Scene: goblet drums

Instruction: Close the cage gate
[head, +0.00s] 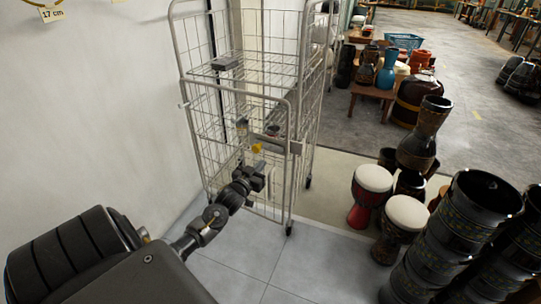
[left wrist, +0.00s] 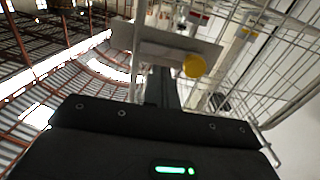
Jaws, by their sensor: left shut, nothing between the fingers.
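A tall wire roll cage (head: 235,68) stands against the wall in the head view. Its front has a wire gate (head: 240,92) with a grey tube frame; I cannot tell how far it stands from closed. A small yellow knob (head: 257,148) is on the cage front, and a yellow disc (left wrist: 194,66) shows in the left wrist view beside a pale plate. My left gripper (head: 260,173) is shut and empty, low in front of the cage wires and just below the knob. Whether it touches the wires is unclear. My right gripper is not in view.
Goblet drums (head: 374,178) and a stack of dark drums (head: 455,230) stand to the right of the cage. A white wall (head: 90,110) is on the left. Tiled floor (head: 315,265) is clear in front. A low wooden table (head: 372,91) holds more drums behind.

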